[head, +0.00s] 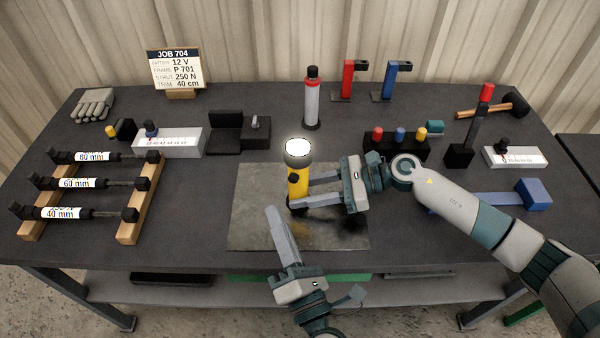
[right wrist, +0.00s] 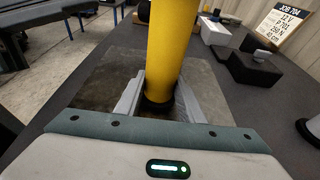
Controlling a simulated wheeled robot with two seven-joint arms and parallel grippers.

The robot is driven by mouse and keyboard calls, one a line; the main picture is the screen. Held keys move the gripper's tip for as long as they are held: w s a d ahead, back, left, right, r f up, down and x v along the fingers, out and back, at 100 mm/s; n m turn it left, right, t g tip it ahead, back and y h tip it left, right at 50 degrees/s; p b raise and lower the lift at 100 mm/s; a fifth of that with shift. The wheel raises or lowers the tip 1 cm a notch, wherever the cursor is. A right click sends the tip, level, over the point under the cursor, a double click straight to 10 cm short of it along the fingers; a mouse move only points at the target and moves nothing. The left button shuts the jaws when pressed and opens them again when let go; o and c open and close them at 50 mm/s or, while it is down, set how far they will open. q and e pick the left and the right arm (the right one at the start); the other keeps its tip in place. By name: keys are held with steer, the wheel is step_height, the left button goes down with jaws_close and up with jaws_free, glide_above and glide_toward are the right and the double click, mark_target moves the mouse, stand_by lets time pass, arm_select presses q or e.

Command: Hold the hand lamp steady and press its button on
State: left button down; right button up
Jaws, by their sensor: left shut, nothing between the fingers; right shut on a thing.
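The yellow hand lamp (head: 297,178) stands upright above the grey mat (head: 245,235), with its head up. Its lens (head: 298,147) shows bright white. My right gripper (head: 301,192) reaches in from the right and is shut on the lamp's body. In the right wrist view the yellow body (right wrist: 163,50) rises between the two fingers (right wrist: 157,95), and its dark lower end shows there. My left gripper (head: 272,212) is shut and empty, in front of the lamp and a little left of it, apart from it. I cannot make out the lamp's button.
Labelled struts on a wooden rack (head: 143,205) fill the left side. A grey and red bottle (head: 311,100) stands behind the lamp. A holder with coloured knobs (head: 385,147) and a blue bar (head: 490,198) are at the right. The mat's left part is clear.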

steer(key=o, duration=0.9)
steer(key=shift+d, duration=0.2)
steer(key=v, duration=1.1)
steer(key=shift+d+r, duration=0.15)
steer(key=shift+d, duration=0.2)
